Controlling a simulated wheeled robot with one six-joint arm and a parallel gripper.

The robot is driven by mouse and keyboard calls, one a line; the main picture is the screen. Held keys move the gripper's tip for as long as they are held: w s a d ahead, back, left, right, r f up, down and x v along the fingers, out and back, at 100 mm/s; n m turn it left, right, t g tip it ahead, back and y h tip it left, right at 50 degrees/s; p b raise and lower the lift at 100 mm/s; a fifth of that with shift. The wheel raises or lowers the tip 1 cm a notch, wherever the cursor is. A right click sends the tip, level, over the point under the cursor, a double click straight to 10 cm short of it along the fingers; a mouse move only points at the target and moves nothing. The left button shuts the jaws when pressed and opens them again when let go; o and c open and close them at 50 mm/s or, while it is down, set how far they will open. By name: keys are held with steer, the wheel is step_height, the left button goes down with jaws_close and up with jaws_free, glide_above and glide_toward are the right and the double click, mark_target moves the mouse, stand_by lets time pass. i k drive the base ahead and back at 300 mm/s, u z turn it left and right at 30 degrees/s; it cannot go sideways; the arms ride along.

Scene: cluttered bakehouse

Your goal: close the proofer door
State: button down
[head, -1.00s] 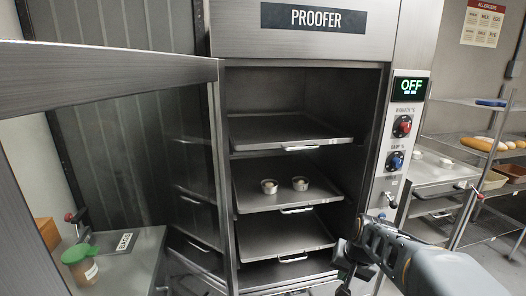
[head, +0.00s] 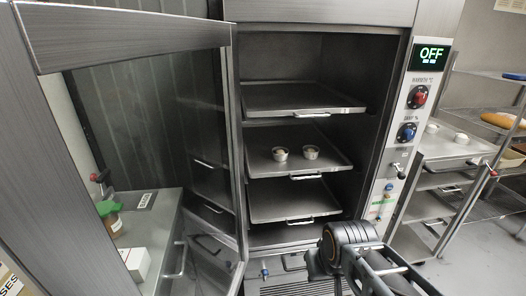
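The proofer (head: 428,130) stands open in front of me, its display reading OFF. Its glass door, with a broad metal frame (head: 130,36), is swung wide open to the left, hinged at the left side of the opening. Inside are several metal trays on levels; the middle tray (head: 260,137) holds two small round cups (head: 310,152). Part of my arm shows at the lower right, in front of the proofer's base. The fingers of my gripper cannot be made out, and nothing of mine is seen touching the door.
A counter (head: 160,215) with a jar (head: 110,216) and a white box (head: 134,263) shows through the door glass. A tray rack (head: 425,200) and wire shelves with bread (head: 500,120) stand at the right. Some floor is clear at the lower right.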

mark_target(54, 238)
steer(key=u, duration=0.75)
steer(key=k, duration=1.45)
steer(key=u, duration=0.9)
steer(key=i, duration=0.95)
steer(key=u, duration=0.55)
